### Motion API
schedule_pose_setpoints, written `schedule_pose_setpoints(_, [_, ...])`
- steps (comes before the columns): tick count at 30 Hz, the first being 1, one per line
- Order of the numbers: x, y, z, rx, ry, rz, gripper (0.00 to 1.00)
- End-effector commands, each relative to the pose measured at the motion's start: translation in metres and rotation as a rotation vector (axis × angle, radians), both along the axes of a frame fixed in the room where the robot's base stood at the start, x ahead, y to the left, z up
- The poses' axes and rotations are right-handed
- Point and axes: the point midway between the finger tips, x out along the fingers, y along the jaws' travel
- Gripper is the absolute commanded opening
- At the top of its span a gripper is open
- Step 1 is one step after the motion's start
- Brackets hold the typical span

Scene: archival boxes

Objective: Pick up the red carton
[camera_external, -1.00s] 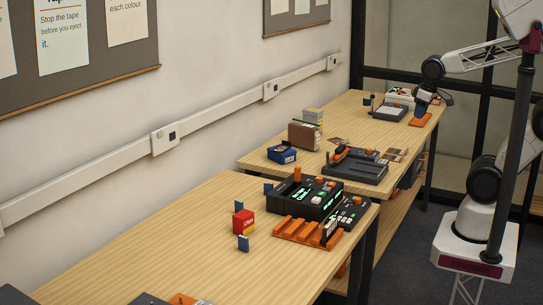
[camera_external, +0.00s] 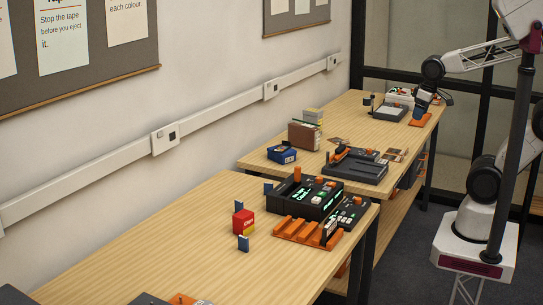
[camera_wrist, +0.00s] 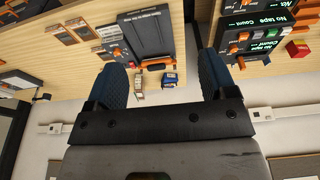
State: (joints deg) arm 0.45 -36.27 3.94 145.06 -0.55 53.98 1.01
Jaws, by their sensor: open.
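The red carton (camera_external: 243,218) stands on the near table, with a small yellow patch low on its right side. Small blue upright pieces (camera_external: 243,243) stand close in front of it and behind it. In the wrist view a small red block at the right edge (camera_wrist: 297,50) appears to be the carton. My gripper (camera_wrist: 162,68) is open, its two blue fingers spread wide with nothing held between them. In the external view my gripper (camera_external: 421,106) is over the far table, well away from the carton.
An orange rack (camera_external: 292,232) and a black device with lit displays (camera_external: 306,198) stand right of the carton. The near table's left part is mostly clear.

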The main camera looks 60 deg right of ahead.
Motion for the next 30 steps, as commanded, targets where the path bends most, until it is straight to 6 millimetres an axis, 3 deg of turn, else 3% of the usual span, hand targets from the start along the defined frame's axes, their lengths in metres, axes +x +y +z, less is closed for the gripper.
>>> schedule_pose_setpoints(5, [0.007,0.005,0.001,0.024,0.006,-0.012,0.78])
schedule_pose_setpoints(11, [0.03,0.025,0.002,0.111,0.032,-0.058,0.78])
schedule_pose_setpoints(30, [0.161,0.152,-0.002,0.554,0.243,-0.373,0.78])
